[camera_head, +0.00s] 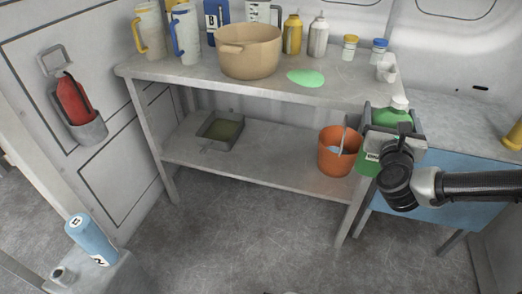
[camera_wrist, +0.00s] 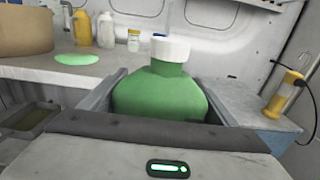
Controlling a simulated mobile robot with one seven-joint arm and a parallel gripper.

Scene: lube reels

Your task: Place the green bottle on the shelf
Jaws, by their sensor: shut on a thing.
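The green bottle (camera_head: 390,118) with a white cap is at the right in the head view, in front of the right end of the shelf unit. My gripper (camera_head: 393,138) is shut on it, and the bottle looks upright. In the wrist view the green bottle (camera_wrist: 160,92) stands between the two fingers of my gripper (camera_wrist: 158,105); its lower part is hidden. The shelf unit has a grey top shelf (camera_head: 340,88) and a lower shelf (camera_head: 270,165). A flat bright green patch (camera_head: 306,78) lies on the top shelf, left of the bottle.
A beige pot (camera_head: 249,52) stands left of the green patch. Jugs, bottles, small jars and a white cup (camera_head: 386,72) line the top shelf. An orange bucket (camera_head: 338,152) and a dark tray (camera_head: 220,131) are on the lower shelf. A blue-fronted bench (camera_head: 440,170) stands at right.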

